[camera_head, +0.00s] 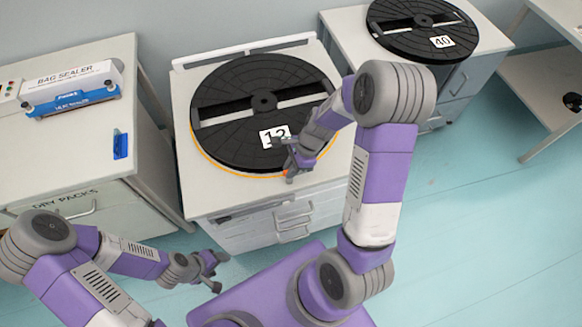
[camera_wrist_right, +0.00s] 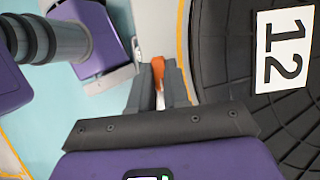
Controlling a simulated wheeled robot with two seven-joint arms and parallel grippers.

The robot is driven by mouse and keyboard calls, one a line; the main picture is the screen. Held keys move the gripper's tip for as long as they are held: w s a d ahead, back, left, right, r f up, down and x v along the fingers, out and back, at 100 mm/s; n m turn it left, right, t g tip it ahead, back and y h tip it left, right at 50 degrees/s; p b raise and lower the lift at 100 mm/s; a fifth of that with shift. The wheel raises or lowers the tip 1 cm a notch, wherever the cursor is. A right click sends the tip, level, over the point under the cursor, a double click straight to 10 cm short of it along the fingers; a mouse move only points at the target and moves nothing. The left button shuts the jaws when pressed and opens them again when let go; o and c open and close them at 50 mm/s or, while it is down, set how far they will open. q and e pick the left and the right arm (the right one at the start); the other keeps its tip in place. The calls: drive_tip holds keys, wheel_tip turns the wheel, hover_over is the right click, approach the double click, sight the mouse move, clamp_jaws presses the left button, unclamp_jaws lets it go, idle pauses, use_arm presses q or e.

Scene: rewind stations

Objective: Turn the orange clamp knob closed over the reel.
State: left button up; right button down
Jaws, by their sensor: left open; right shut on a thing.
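The black reel (camera_head: 232,95) marked 12 lies flat on the white-topped station in the middle of the head view; its edge also shows in the wrist view (camera_wrist_right: 235,60). The small orange clamp knob (camera_head: 285,172) is at the reel's near edge, mostly hidden by my right gripper (camera_head: 287,161). In the wrist view the orange knob (camera_wrist_right: 158,72) sits between the fingers of my right gripper (camera_wrist_right: 159,80), which is shut on it. My left gripper (camera_head: 214,271) is open and empty, low in front of the station, away from the reel.
A second station at the back right carries a reel marked 40 (camera_head: 408,25). A bag sealer (camera_head: 70,88) stands on the cabinet (camera_head: 60,150) at the left. A blue object (camera_head: 120,145) is at that cabinet's right edge. The floor (camera_head: 480,220) at the right is clear.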

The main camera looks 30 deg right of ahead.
drive_tip(key=shift+n, duration=0.3)
drive_tip(key=n+g+p, duration=0.1)
drive_tip(key=n+p, duration=0.1)
drive_tip(key=n, duration=0.1)
drive_tip(key=shift+r, duration=0.1)
drive_tip(key=n+g+p, duration=0.1)
drive_tip(key=n, duration=0.1)
drive_tip(key=n+g+p, duration=0.1)
drive_tip(key=n, duration=0.1)
drive_tip(key=shift+w+n, duration=0.2)
drive_tip(key=shift+n, duration=0.2)
drive_tip(key=n, duration=0.2)
drive_tip(key=n+g+h+p, duration=0.1)
drive_tip(key=n, duration=0.1)
drive_tip(key=shift+w+a+n+g, duration=0.1)
drive_tip(key=shift+a+n+g, duration=0.05)
drive_tip(key=shift+n+g, duration=0.15)
drive_tip(key=shift+a+n+g+h+p, duration=0.1)
drive_tip(key=shift+n+g+h+p, duration=0.3)
drive_tip(key=shift+n, duration=0.85)
drive_tip(key=shift+n+h+p, duration=0.15)
drive_tip(key=shift+n+h, duration=0.45)
drive_tip(key=shift+n, duration=0.65)
drive_tip(key=c, duration=1.1)
unclamp_jaws()
